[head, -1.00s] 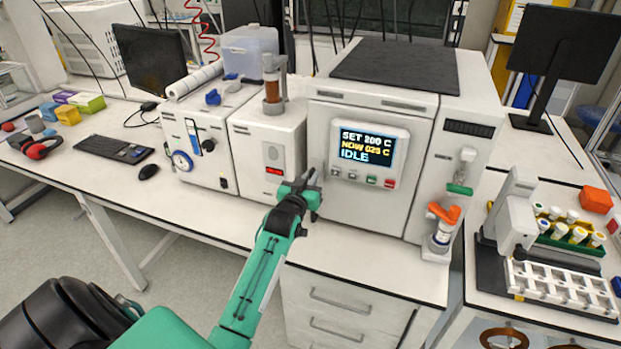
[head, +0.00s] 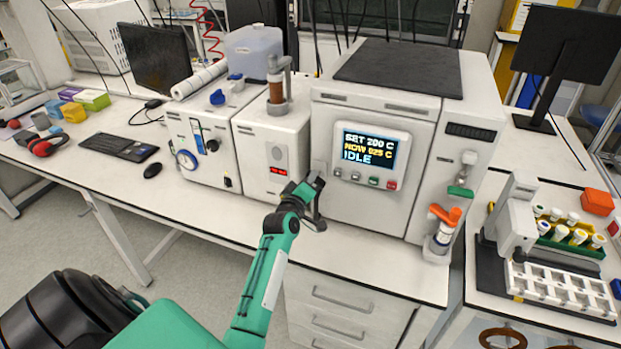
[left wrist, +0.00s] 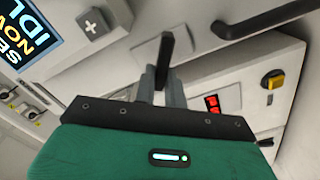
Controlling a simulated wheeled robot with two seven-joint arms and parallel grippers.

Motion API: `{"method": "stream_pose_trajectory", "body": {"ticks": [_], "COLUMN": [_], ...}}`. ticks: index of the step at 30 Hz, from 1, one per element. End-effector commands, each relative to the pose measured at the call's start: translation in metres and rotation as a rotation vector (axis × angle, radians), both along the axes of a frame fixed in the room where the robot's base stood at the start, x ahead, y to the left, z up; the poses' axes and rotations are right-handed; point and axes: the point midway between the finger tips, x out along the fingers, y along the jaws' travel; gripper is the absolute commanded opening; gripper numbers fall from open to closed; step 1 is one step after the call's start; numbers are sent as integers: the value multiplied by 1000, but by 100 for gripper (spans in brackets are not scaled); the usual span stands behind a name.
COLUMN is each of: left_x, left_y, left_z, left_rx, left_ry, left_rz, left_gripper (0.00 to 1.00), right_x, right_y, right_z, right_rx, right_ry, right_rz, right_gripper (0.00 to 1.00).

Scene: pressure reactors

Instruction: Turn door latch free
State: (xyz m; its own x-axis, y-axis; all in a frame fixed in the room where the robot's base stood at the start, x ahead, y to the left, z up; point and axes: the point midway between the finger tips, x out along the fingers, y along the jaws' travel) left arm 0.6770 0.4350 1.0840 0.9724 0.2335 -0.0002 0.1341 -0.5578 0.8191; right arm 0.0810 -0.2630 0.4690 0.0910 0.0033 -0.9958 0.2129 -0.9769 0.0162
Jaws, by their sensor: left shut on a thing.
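The reactor (head: 370,205) is a white cabinet with a closed front door and a lit screen (head: 370,149) reading SET 200 C, NOW 025 C, IDLE. My left gripper (head: 316,205) is at the left edge of this door. In the left wrist view its grey fingers (left wrist: 161,80) are shut on a dark bar, the door latch (left wrist: 166,50), which stands up between them. In the head view my gripper hides most of the latch. The screen also shows in the left wrist view (left wrist: 28,38), strongly tilted. My right gripper is not in view.
A white module with a red display (head: 275,150) stands close to the left of the reactor. An orange-handled valve (head: 443,215) is at its right. A dark bar handle (left wrist: 270,18) shows in the left wrist view. The bench front (head: 375,270) is clear.

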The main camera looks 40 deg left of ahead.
Motion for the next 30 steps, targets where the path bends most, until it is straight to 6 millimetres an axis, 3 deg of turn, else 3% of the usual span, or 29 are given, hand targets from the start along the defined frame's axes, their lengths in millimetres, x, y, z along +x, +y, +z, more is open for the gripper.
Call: {"method": "stream_pose_trajectory", "body": {"ticks": [15, 30], "left_x": [-1, -1], "left_y": [3, 3], "left_z": [-5, -7], "left_rx": [-357, -441], "left_ry": [-86, -107], "left_rz": [1, 1], "left_gripper": [0, 0], "right_x": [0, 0], "right_y": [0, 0], "right_z": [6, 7], "right_rx": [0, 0], "right_ry": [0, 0], "right_rz": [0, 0], "right_gripper": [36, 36]}}
